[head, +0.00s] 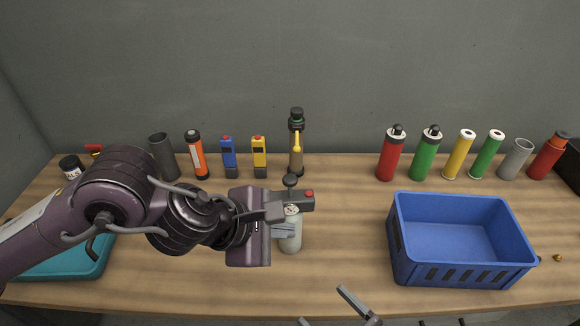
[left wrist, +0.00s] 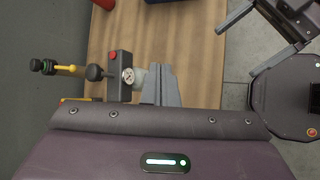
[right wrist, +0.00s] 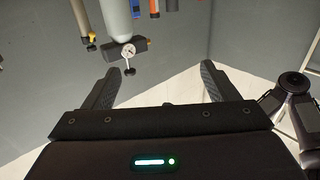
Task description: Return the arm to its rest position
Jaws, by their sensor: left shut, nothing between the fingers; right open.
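My left gripper (head: 281,219) reaches in over the table from the left. Its fingers are shut with nothing between them, right beside a pale grey bottle (head: 290,241). The bottle stands upright, with a dark head that has a gauge, a black knob and a red button. In the left wrist view the shut fingers (left wrist: 161,86) lie next to the bottle's head (left wrist: 117,76); I cannot tell whether they touch. My right gripper (head: 358,308) is low at the front edge, partly out of view. In the right wrist view it (right wrist: 157,84) is open and empty.
A blue crate (head: 410,243) stands at right and a teal tray (head: 60,268) at left, partly behind my arm. Several cylinders and tools line the back, including a brown bottle (head: 296,165) and a red cylinder (head: 389,158). The wood between bottle and crate is clear.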

